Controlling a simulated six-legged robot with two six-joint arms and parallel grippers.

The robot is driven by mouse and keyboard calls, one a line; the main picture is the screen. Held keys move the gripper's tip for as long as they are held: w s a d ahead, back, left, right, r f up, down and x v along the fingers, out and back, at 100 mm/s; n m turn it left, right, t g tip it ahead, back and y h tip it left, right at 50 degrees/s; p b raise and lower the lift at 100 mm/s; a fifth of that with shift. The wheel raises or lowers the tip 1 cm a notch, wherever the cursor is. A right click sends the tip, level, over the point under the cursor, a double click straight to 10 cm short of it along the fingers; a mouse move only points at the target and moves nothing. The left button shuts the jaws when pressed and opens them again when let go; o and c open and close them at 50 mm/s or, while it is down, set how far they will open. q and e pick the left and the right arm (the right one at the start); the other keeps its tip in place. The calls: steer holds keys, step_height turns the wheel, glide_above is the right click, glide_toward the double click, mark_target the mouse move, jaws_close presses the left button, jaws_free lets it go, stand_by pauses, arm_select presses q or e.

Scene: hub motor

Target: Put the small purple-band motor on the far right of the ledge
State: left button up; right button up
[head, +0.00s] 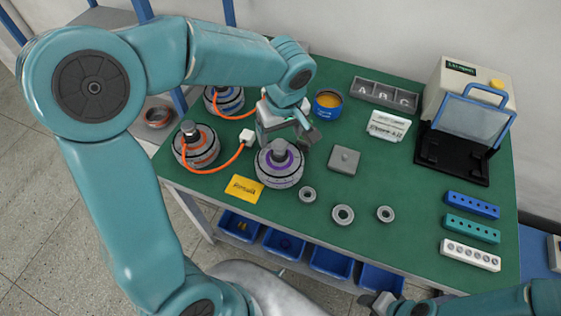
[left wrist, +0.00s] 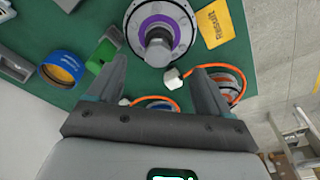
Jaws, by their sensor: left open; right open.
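One purple-band motor (head: 279,165) stands upright on the green table, its grey shaft hub on top. It also shows in the left wrist view (left wrist: 184,40), beyond my finger tips. My left gripper (head: 293,138) is open and empty, close behind and above this motor, apart from it as far as I can tell. Its two fingers spread in the left wrist view (left wrist: 158,78). My right gripper (head: 384,304) is open at the bottom edge, in front of the table and far from the motor. I cannot tell which surface is the ledge.
An orange-band motor (head: 196,148) and a blue-band motor (head: 226,101) stand left, with an orange cable (head: 228,162). A yellow card (head: 244,188), grey rings (head: 343,215), a grey block (head: 344,160) and a blue tin (head: 328,104) surround the purple-band motor. Hole blocks (head: 472,204) lie right.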

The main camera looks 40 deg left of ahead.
mark_target(280, 144)
arm_select(q)
steer(key=f, duration=0.3)
steer(key=shift+w+a+f, duration=0.15)
steer(key=shift+a+f, duration=0.2)
steer(key=shift+a, duration=0.05)
steer(key=f, duration=0.5)
steer(key=shift+w+a+f+p, duration=0.1)
steer(key=shift+w+f+p, duration=0.05)
steer(key=shift+w+p, duration=0.15)
steer(key=shift+s, duration=0.1)
jaws_close()
